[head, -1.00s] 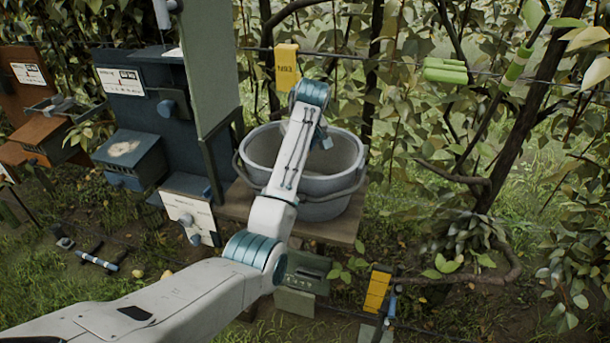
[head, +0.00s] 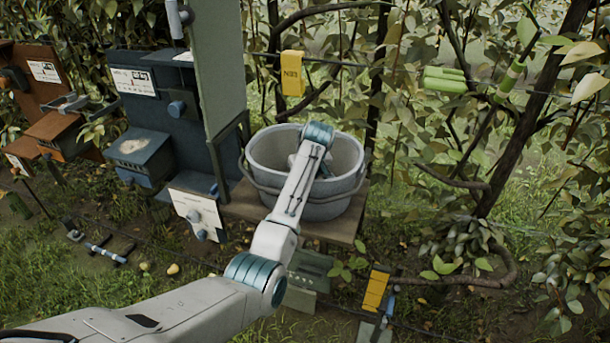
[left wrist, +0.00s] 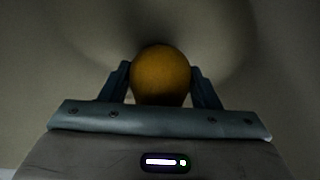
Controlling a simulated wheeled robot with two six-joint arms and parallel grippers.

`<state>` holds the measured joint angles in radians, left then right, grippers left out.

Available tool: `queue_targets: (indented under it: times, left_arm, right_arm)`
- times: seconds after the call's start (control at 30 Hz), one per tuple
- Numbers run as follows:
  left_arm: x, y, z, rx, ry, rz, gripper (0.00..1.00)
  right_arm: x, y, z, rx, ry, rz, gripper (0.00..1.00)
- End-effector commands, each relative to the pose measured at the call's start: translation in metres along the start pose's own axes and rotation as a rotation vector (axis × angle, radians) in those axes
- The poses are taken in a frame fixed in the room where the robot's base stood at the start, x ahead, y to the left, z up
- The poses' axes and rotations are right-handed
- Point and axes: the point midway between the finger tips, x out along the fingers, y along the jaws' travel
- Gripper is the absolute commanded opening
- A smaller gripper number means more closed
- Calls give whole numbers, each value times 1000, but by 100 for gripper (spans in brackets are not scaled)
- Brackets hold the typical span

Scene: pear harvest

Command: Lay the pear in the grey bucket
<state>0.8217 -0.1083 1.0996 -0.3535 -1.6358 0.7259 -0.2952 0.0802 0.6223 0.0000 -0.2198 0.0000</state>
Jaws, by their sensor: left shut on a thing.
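The grey bucket (head: 262,150) stands upright on a wooden shelf in the middle of the head view. My left arm reaches over its front rim, and my left gripper dips inside the bucket, mostly hidden behind the wrist. In the left wrist view my left gripper (left wrist: 162,90) is shut on the pear (left wrist: 160,72), a yellow-orange fruit held between the two fingers. The pale bucket interior surrounds it, with a shadow around the pear. I cannot tell whether the pear touches the bucket floor. My right gripper is not in view.
A wooden shelf (head: 240,208) holds the bucket. A tall green panel (head: 217,75) stands just left of it, with dark blue boxes (head: 150,115) beyond. A yellow tag (head: 292,73) hangs on a wire behind. Branches and leaves fill the right side.

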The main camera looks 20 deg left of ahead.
Motion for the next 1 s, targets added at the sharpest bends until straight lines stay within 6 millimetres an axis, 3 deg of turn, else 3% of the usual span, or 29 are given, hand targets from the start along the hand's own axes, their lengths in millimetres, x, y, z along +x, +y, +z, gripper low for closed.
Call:
queue_targets:
  times: [0.3, 0.33, 0.43, 0.77, 0.87, 1.0]
  left_arm:
    - [6, 0, 2, 0, 1, 1, 25]
    - [7, 0, 3, 0, 1, 0, 58]
    - [7, 0, 2, 0, 0, 0, 77]
    - [4, 0, 1, 0, 1, 0, 78]
    - [-5, 0, -2, 0, 2, 1, 78]
    - [-25, 1, -1, -2, 4, 5, 78]
  right_arm:
    - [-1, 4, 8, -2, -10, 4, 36]
    - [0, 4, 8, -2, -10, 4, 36]
    - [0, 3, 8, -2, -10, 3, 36]
    - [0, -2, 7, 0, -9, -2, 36]
    - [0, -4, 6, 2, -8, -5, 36]
    - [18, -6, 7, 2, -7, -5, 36]
